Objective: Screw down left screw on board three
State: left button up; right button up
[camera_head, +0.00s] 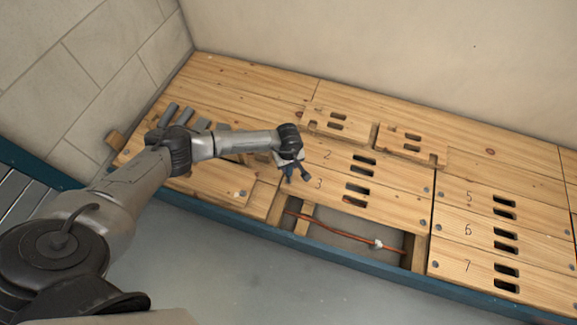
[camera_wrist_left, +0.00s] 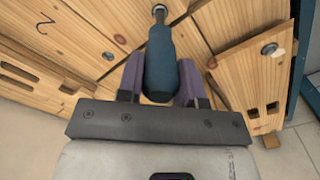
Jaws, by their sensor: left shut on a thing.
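My left gripper (camera_head: 291,168) is shut on a screwdriver with a dark blue handle (camera_wrist_left: 163,65), held between its two purple-lined fingers. The shank (camera_wrist_left: 159,14) points away from the gripper toward the wood at the top of the left wrist view. Its tip is cut off there, so I cannot tell whether it touches a screw. In the head view the gripper is over the left end of board three (camera_head: 335,190), by its number. Board three's left screw is hidden by the gripper in the head view. My right gripper is not in view.
Board two (camera_head: 340,160) lies behind board three. In front of board three is an open gap with a copper pipe (camera_head: 335,228) below floor level. Boards five, six and seven (camera_head: 485,267) lie to the right. A loose-looking slotted board (camera_head: 412,143) lies behind.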

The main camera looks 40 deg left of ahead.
pick_arm(q)
jog(key=m, duration=0.6)
jog(key=shift+r, duration=0.1)
jog(key=m, duration=0.4)
jog(key=shift+n+p, duration=0.3)
jog(key=shift+n, duration=0.2)
notch_tip(320, 180, up, 4)
jog(key=p, duration=0.3)
jog(key=shift+r+p, duration=1.65)
jog(key=shift+r, duration=0.3)
